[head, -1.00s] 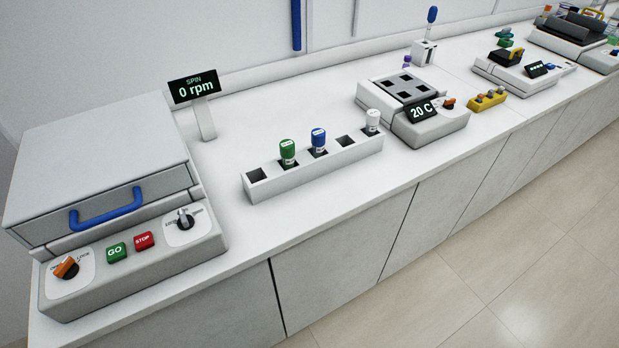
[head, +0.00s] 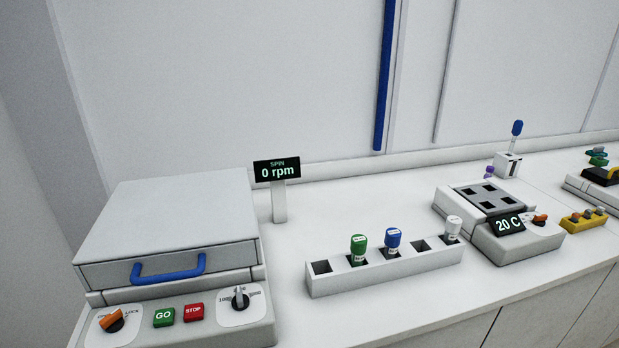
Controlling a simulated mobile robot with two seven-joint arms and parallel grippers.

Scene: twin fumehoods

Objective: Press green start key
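The green start key (head: 164,317), marked GO, is on the sloping front panel of the white centrifuge (head: 172,222) at the lower left in the head view. A red STOP key (head: 194,312) sits just right of it. An orange lock knob (head: 112,321) is to its left, and a grey speed knob (head: 240,298) is to its right. The centrifuge lid is down, with a blue handle (head: 168,270) on its front. Neither of my grippers shows in the view.
A white rack (head: 390,271) right of the centrifuge holds green (head: 358,246), blue (head: 393,239) and white (head: 453,227) capped vials. A heater block (head: 495,215) reading 20 C stands further right, beside a yellow holder (head: 584,219). Bench around the display is clear.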

